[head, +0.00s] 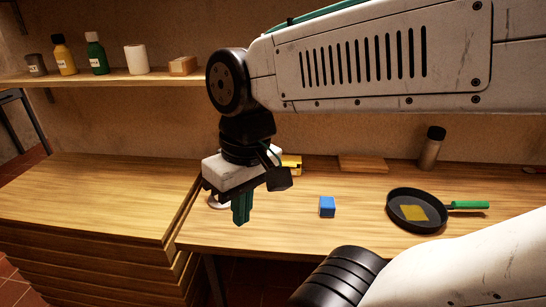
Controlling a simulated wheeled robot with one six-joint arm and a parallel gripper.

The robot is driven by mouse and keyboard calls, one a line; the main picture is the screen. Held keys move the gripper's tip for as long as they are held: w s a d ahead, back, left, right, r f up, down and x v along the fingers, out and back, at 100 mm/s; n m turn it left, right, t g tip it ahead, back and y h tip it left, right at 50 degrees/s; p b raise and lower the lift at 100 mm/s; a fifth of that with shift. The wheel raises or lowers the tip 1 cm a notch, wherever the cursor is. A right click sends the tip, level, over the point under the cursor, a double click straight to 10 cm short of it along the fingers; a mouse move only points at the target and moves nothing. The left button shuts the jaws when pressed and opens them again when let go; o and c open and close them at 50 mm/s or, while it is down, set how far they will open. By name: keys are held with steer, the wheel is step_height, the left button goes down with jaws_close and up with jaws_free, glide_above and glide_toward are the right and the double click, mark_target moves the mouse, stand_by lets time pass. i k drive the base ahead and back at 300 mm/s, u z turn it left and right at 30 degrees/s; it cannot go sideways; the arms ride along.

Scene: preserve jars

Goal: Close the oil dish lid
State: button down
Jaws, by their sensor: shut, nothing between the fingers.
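My gripper (240,219) points down over the left part of the table, its green fingers shut with nothing between them. A pale round rim (214,204) shows just left of the fingers, mostly hidden behind them; it may be part of the oil dish, but I cannot tell. A yellow object (292,161) shows behind the gripper at the table's back, partly hidden. I cannot make out the lid or how far it is open.
A blue cube (327,207) sits right of my gripper. A black pan (400,218) with a green handle holds a yellow square. A wooden board (363,163) and a dark-capped jar (430,150) stand at the back. A shelf (110,79) with bottles hangs at the left.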

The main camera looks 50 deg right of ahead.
mark_target(288, 160)
steer(key=k, duration=0.4)
steer(key=z, duration=0.8)
steer(key=i, duration=0.35)
steer(key=z, duration=0.2)
